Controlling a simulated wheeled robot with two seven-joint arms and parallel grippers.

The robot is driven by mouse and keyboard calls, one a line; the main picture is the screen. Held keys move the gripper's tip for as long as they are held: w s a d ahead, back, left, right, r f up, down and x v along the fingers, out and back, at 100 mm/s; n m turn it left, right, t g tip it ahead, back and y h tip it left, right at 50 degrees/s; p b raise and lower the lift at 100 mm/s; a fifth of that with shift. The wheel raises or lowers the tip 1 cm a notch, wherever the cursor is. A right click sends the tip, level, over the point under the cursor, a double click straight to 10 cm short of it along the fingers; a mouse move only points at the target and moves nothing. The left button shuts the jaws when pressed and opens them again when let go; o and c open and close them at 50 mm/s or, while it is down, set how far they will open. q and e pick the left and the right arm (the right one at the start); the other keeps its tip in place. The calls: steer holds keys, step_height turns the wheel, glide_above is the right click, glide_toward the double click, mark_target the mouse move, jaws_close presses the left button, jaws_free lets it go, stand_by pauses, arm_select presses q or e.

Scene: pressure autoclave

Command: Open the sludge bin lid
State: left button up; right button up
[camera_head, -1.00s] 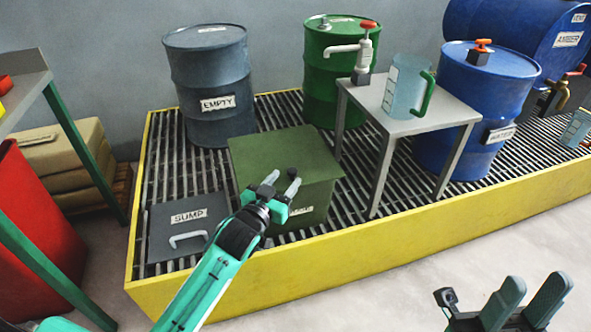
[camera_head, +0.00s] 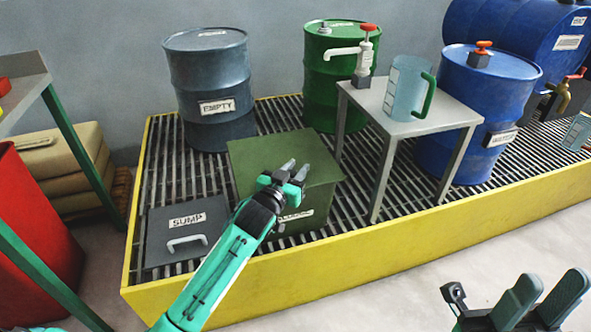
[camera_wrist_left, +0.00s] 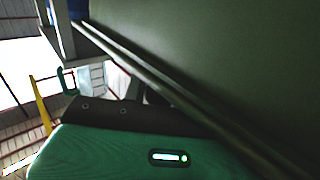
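The sludge bin is a green box (camera_head: 255,200) on the grating, with a flat green lid (camera_head: 270,150) that is down. Its front label is partly hidden by my left gripper. My left gripper (camera_head: 294,170) is at the lid's front edge, right of its middle, with its two fingertips a little apart. Nothing shows between them; whether they touch the lid is unclear. In the left wrist view the lid's edge (camera_wrist_left: 150,75) runs diagonally close to the teal gripper body. My right gripper (camera_head: 540,297) is open and empty at the lower right.
A grey sump cover (camera_head: 185,220) with a handle lies left of the bin. The empty drum (camera_head: 210,90) and green drum (camera_head: 325,85) stand behind. A small table (camera_head: 410,125) with a jug (camera_head: 405,90) is at right. The yellow tray wall (camera_head: 330,270) runs in front.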

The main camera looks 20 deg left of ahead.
arm_select(q)
jaws_close()
steer(key=shift+r+p, duration=0.2)
steer(key=shift+p, duration=0.2)
